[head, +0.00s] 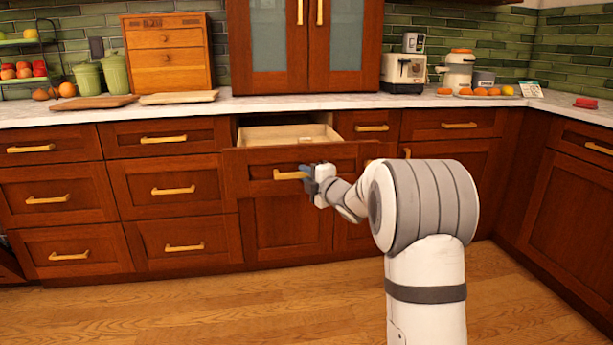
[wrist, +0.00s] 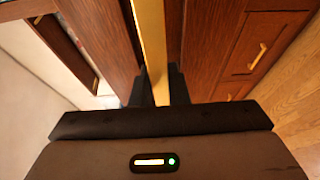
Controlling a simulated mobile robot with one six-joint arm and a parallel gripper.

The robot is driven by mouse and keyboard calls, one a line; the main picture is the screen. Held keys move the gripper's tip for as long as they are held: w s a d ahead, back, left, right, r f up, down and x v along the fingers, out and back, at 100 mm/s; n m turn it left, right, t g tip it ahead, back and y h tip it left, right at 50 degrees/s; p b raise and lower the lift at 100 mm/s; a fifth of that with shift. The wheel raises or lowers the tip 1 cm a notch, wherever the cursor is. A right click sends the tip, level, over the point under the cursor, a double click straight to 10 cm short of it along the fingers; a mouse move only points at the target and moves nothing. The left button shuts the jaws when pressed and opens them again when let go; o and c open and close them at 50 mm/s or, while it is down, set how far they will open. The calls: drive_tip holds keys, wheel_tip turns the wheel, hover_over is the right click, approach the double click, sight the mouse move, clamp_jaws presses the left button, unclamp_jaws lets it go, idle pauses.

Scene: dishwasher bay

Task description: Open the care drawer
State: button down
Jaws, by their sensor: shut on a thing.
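The care drawer (head: 240,172) is a brown wooden drawer under the counter, pulled part way out. Its pale interior (head: 288,135) shows behind the front and looks empty in the visible part. Its gold bar handle (head: 288,175) is on the drawer front. My gripper (head: 311,178) is at the right end of this handle in the head view. In the wrist view, the two dark fingers (wrist: 160,88) are shut on the gold handle (wrist: 151,35), one on each side of it.
Closed drawers (head: 165,140) with gold handles stand to the left, and more cabinets (head: 450,150) to the right. The white counter (head: 330,103) above holds a wooden chest (head: 168,55), boards, green canisters and a coffee machine (head: 403,72). The wooden floor (head: 250,305) in front is clear.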

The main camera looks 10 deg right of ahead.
drive_tip(key=shift+a, duration=0.1)
drive_tip(key=c, duration=1.4)
unclamp_jaws()
drive_tip(key=p+v, duration=0.1)
drive_tip(key=v, duration=0.6)
drive_tip(key=shift+s+d+p, duration=0.2)
drive_tip(key=shift+s+p, duration=0.1)
drive_tip(key=shift+p, duration=0.05)
drive_tip(key=shift+r, duration=0.1)
